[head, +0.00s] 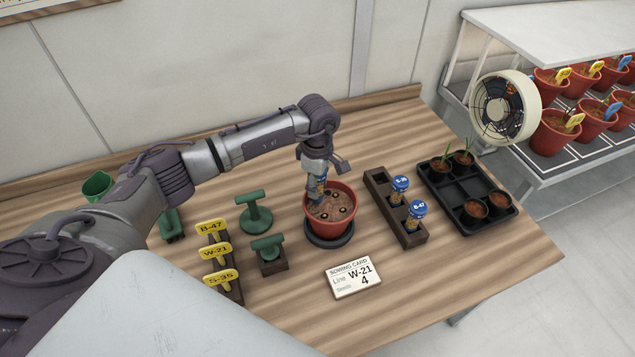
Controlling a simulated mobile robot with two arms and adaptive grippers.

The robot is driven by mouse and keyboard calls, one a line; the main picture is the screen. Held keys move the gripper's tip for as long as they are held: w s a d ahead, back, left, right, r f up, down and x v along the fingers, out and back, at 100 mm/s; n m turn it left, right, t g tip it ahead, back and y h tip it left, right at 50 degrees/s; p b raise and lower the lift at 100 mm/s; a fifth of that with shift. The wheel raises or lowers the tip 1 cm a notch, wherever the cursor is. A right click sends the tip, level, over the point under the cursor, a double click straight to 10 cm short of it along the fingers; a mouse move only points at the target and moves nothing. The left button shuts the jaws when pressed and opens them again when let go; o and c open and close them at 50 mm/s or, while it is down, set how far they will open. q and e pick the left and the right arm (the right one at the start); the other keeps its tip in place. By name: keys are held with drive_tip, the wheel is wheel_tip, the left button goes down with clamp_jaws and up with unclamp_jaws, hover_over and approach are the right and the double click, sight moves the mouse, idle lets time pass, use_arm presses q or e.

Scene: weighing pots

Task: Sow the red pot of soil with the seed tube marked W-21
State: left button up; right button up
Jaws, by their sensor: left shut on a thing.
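The red pot of soil (330,227) stands on a dark round base near the middle of the table. A few dark holes show in its brown soil. My left gripper (319,180) is over the pot's back left part, shut on a seed tube (321,186). The tube is tilted, low over the soil; its marking is too small to read and the gripper hides part of it. The sowing card (353,277) reads line W-21 and 4. The tube rack (409,231) holds tubes marked S-35 (400,184) and B-47 (417,209); its back slot is empty. My right gripper is out of view.
Yellow tags B-47, W-21 and S-35 stand in a holder (237,292) at left. Green tools (255,213) stand beside it, and a green cup (97,186) farther back. A black tray (440,190) with seedling pots and a fan (505,107) are at right.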

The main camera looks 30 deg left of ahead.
use_arm(q)
drive_tip(key=shift+w+r+p, duration=0.15)
drive_tip(key=shift+r+p, duration=0.95)
drive_tip(key=shift+r, duration=1.4)
drive_tip(key=shift+r+p, duration=0.5)
drive_tip(key=shift+r, duration=0.7)
